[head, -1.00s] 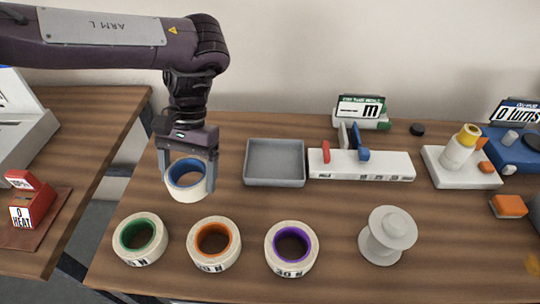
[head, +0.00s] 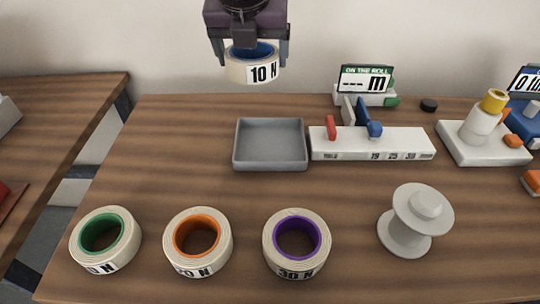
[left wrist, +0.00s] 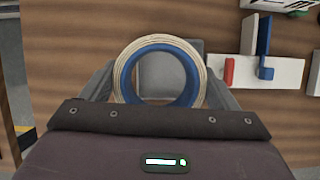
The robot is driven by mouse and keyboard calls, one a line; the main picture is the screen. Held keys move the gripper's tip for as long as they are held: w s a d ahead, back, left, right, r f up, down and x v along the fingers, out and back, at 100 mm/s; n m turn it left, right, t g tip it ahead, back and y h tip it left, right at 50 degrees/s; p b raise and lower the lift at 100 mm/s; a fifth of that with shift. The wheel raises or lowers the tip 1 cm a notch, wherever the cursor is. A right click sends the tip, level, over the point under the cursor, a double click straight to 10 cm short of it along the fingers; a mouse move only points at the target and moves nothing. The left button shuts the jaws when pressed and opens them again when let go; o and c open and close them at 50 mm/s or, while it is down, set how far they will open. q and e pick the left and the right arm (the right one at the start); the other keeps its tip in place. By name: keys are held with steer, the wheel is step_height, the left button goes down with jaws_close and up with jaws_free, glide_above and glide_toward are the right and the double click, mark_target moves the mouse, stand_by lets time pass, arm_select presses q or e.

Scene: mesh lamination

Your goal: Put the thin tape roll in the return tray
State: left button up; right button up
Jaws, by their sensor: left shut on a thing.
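My left gripper (head: 250,55) is shut on a tape roll with a blue core (head: 262,73), marked "10 N". It holds the roll in the air, above and behind the grey tray in the head view. In the left wrist view the roll (left wrist: 122,75) sits between the fingers (left wrist: 160,85), and a grey surface shows through its core. The shallow grey tray (head: 270,166) lies empty on the table. Three more rolls stand in front: green core (head: 106,240), orange core (head: 198,241) and purple core (head: 297,243). My right gripper is not in view.
A white block with red and blue levers (head: 370,145) stands just right of the tray. A pale spool (head: 405,240) stands at front right.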

mark_target(272, 49)
arm_select(q)
steer(key=d+m, duration=0.1)
steer(key=m, duration=0.1)
steer(key=d+r+m+h+b, duration=0.1)
steer(key=d+r+m+h, duration=0.1)
steer(key=m, duration=0.1)
steer(key=shift+m+g, duration=0.3)
steer(key=shift+g, duration=0.1)
steer(key=shift+f+b, duration=0.2)
steer(key=shift+b, duration=0.15)
step_height(272, 49, down, 15)
steer(key=b, duration=0.3)
steer(key=shift+r+b, duration=0.2)
steer(key=shift+b, duration=0.15)
steer(key=shift+f, duration=0.5)
step_height(272, 49, down, 4)
steer(key=shift+r+b, duration=0.1)
steer(key=shift+b, duration=0.3)
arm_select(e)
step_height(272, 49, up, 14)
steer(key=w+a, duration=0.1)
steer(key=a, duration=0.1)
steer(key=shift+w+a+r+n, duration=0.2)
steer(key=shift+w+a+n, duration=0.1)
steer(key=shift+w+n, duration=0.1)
